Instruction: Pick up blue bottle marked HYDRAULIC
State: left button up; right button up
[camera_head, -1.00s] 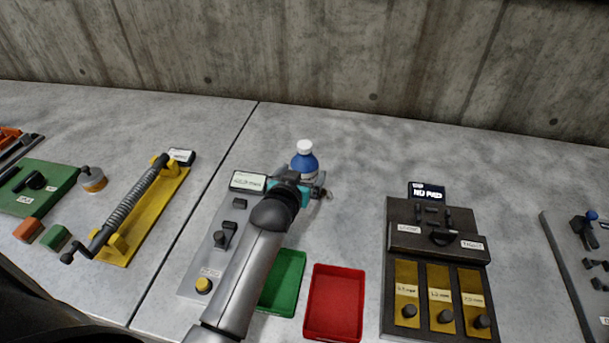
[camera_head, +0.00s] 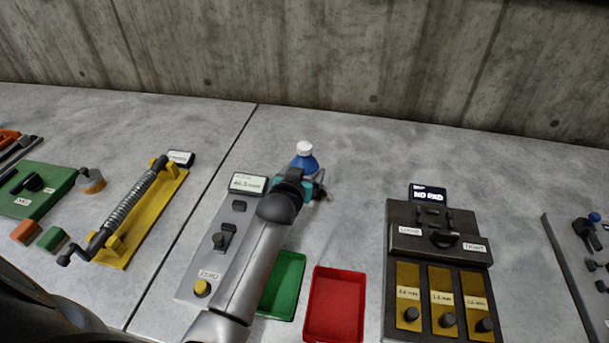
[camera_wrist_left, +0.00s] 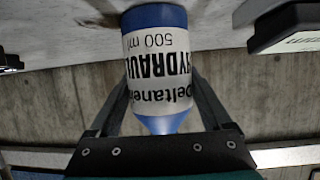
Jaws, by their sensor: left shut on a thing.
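The blue bottle (camera_head: 304,158) with a white cap stands upright on the grey bench, behind my left gripper (camera_head: 312,183) in the head view. In the left wrist view the bottle (camera_wrist_left: 158,70) appears upside down, with a white label reading HYDRAULIC and 500 ml. My left gripper (camera_wrist_left: 160,108) has one finger on each side of the bottle and is shut on it. In the head view the gripper hides the lower part of the bottle, so I cannot tell whether its base touches the bench. My right gripper is not in view.
A grey device with a display (camera_head: 249,183) stands left of my forearm. A green tray (camera_head: 284,284) and a red tray (camera_head: 336,302) lie in front. A dark gauge block (camera_head: 437,247) stands at right. The bench behind the bottle is clear up to the concrete wall.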

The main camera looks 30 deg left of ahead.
pick_arm(q)
jog(key=c, duration=0.6)
jog(key=shift+r, duration=0.1)
